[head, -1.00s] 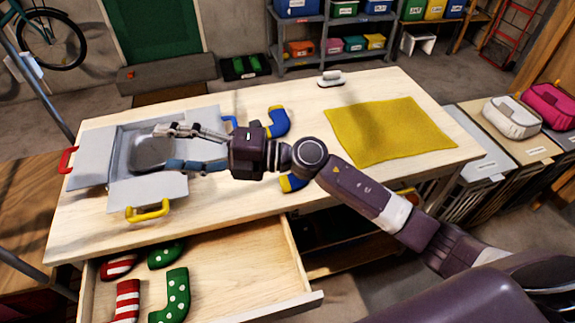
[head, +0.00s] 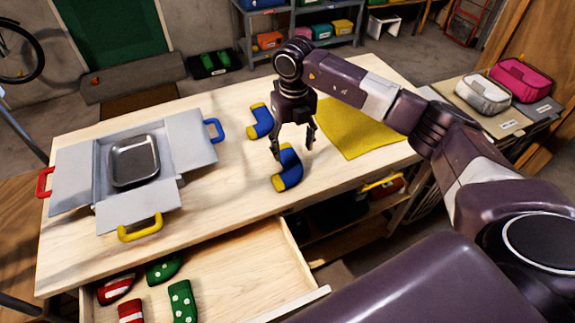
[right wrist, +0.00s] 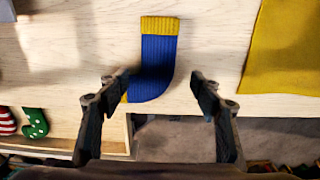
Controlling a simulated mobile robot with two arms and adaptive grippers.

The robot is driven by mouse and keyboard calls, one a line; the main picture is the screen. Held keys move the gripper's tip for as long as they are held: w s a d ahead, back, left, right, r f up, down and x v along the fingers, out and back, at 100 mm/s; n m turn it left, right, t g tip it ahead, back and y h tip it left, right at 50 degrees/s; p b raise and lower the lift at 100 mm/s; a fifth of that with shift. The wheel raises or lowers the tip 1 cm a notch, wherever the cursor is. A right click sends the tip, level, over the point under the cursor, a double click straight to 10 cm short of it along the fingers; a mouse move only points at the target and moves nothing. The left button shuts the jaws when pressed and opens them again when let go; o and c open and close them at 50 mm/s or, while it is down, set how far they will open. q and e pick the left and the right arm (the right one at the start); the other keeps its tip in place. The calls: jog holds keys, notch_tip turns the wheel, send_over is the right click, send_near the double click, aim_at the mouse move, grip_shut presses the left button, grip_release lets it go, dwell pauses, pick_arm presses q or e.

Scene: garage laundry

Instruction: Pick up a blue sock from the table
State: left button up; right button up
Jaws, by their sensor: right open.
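Two blue socks with yellow parts lie on the wooden table. The nearer blue sock (head: 289,168) is close to the table's front edge, and the farther blue sock (head: 261,121) lies behind it to the left. My right gripper (head: 294,150) is open, pointing down over the nearer sock, with its fingers on either side of it in the picture. In the right wrist view, a blue sock (right wrist: 158,60) with a ribbed yellow cuff lies ahead of the open right gripper (right wrist: 158,82), its lower part between the fingertips. I cannot tell if they touch it. My left gripper is not in view.
A grey box (head: 75,180) with open flaps, coloured handles and a metal tray (head: 134,160) stands at the table's left. A yellow cloth (head: 362,130) lies at the right. Below the front edge, an open drawer (head: 235,285) holds red-striped and green-dotted socks.

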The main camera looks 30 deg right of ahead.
aim_at(292, 161)
notch_tip(292, 161, down, 4)
jog(key=shift+a+r+p, duration=0.15)
jog(key=shift+p, duration=0.7)
jog(key=shift+w+f, duration=0.1)
jog(key=shift+f, duration=0.5)
jog(key=c, duration=1.2)
